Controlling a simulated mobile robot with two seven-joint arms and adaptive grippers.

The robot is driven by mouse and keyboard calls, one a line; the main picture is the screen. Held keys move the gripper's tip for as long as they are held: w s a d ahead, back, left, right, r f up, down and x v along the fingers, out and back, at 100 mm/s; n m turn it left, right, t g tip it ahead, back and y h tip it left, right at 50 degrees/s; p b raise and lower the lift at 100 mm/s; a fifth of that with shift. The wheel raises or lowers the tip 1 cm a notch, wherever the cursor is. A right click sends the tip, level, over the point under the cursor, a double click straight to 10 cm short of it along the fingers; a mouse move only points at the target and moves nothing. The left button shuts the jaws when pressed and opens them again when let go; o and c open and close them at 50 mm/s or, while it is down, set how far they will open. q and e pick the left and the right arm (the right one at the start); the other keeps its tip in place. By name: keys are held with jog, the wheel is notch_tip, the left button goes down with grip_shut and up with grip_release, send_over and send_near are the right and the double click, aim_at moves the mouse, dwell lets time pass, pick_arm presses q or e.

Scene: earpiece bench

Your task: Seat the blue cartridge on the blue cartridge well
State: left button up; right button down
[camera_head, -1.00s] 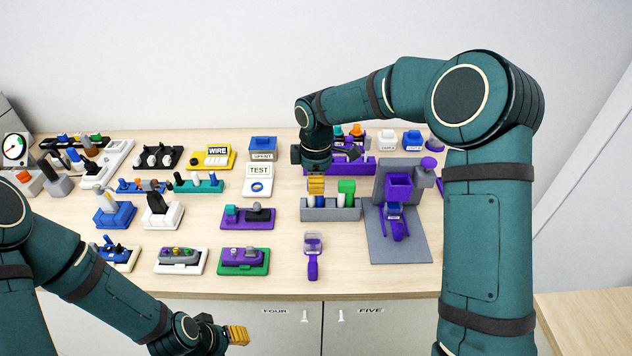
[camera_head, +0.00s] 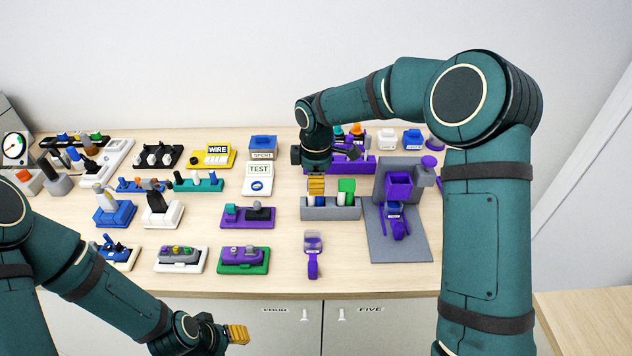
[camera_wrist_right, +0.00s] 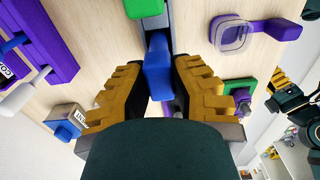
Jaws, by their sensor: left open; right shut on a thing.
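My right gripper (camera_head: 316,192) is shut on the blue cartridge (camera_wrist_right: 158,68), which shows between its yellow fingers in the right wrist view. In the head view the fingers point down at the left end of a grey rack (camera_head: 331,214), and they hide most of the cartridge. I cannot tell whether the cartridge touches the rack. No part is clearly marked as the blue cartridge well; a blue base (camera_head: 115,217) stands at the left. My left gripper (camera_head: 236,335) is open and empty in front of the bench's front edge.
A green-topped piece (camera_head: 347,186) stands in the rack close beside the right fingers. A grey stand with a purple holder (camera_head: 398,185) is to the right. A purple handled piece (camera_head: 313,243) lies in front on bare wood. Several coloured trays fill the left side.

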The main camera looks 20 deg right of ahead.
jog(key=shift+f, duration=0.1)
jog(key=c, duration=0.9)
grip_release()
jog(key=shift+o, duration=0.2)
notch_tip(320, 180, up, 12)
